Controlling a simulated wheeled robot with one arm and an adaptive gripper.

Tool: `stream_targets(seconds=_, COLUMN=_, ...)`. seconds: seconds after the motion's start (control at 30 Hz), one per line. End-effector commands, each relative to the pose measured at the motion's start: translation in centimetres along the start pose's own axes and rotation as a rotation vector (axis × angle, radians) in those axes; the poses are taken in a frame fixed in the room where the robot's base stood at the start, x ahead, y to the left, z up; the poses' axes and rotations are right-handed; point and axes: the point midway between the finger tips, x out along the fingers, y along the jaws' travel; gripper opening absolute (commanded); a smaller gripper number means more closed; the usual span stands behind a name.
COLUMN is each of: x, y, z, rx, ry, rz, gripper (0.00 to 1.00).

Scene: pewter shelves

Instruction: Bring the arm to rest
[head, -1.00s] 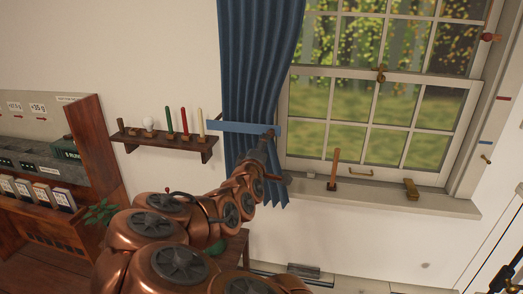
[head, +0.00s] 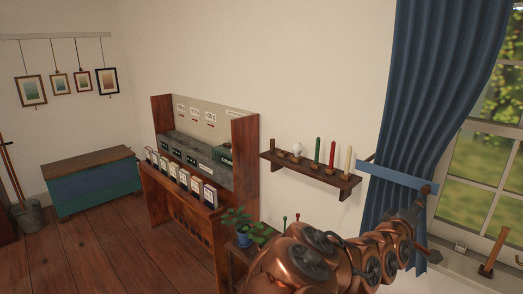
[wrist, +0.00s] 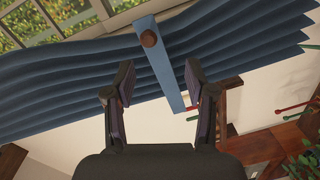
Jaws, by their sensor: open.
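My copper arm reaches from the bottom of the head view toward the blue curtain (head: 415,100). My gripper (head: 424,198) is at its far end, in front of the curtain's lower part, near a flat blue band (head: 395,177) that crosses the curtain. In the wrist view my gripper (wrist: 158,73) is open, with its two dark fingers well apart. The blue band (wrist: 165,70) with a round brown knob (wrist: 149,39) shows between and beyond the fingers. I cannot tell how far it is from them. Nothing is seen held.
A small wall shelf (head: 312,175) with coloured pegs is left of the curtain. A wooden cabinet (head: 245,150), a potted plant (head: 243,238) and a teal chest (head: 90,185) stand further left. The window sill (head: 465,262) is at right. Floor is open at left (head: 110,250).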

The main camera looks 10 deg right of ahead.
Motion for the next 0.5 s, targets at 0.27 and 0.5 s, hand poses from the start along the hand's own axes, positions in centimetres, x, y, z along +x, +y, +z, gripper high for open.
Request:
stream_targets(seconds=0.27, x=-6.0, y=-7.2, z=2.6, rx=0.264, ry=-0.179, rz=-0.409, gripper=0.55)
stream_targets(seconds=0.5, x=-15.8, y=-12.5, z=3.7, rx=0.406, ry=-0.358, rz=-0.783, gripper=0.55)
